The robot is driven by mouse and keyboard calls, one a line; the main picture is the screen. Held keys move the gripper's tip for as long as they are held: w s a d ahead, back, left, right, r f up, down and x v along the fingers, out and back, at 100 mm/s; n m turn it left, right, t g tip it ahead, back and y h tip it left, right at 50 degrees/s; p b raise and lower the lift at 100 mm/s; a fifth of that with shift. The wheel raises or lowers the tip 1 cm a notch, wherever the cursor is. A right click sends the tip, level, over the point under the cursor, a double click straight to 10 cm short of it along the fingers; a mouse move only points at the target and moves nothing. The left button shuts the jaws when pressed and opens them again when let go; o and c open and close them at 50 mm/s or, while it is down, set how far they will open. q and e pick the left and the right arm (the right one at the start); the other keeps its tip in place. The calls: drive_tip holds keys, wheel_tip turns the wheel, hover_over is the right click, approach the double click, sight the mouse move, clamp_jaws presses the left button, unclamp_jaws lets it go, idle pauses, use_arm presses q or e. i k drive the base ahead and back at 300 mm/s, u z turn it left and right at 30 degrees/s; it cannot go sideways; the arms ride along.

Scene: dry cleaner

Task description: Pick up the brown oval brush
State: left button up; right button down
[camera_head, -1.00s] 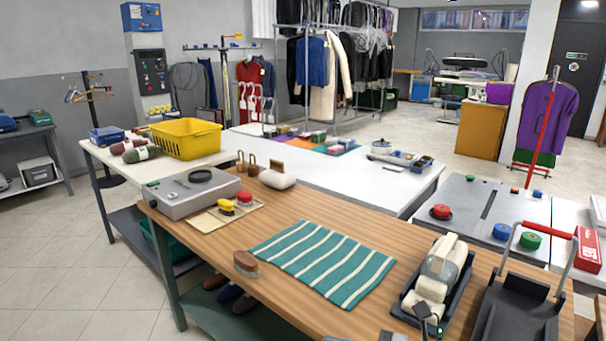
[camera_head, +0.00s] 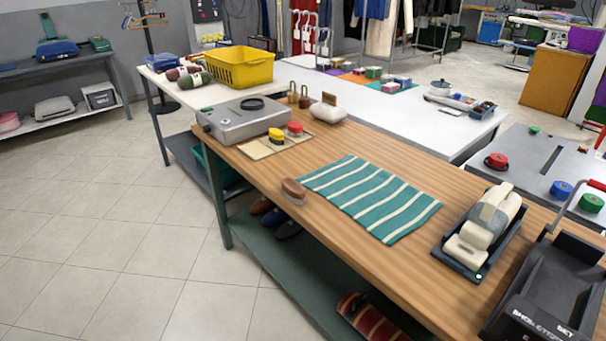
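The brown oval brush (camera_head: 293,189) lies on the wooden table (camera_head: 400,163) near its front edge, just left of a green and white striped cloth (camera_head: 370,196). It has a brown top and paler bristles beneath. Nothing touches it from above. Neither of my grippers shows in the head view.
A grey scale-like device (camera_head: 240,121), a mat with a yellow and a red brush (camera_head: 277,137), and a white iron-like item (camera_head: 328,110) stand toward the table's far left end. A tape dispenser (camera_head: 484,226) and black tray (camera_head: 548,285) are at right. Floor at left is clear.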

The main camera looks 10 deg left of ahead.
sight(293, 191)
drive_tip(key=k, duration=0.2)
drive_tip(key=u, duration=0.8)
drive_tip(key=i, duration=0.7)
drive_tip(key=u, duration=0.15)
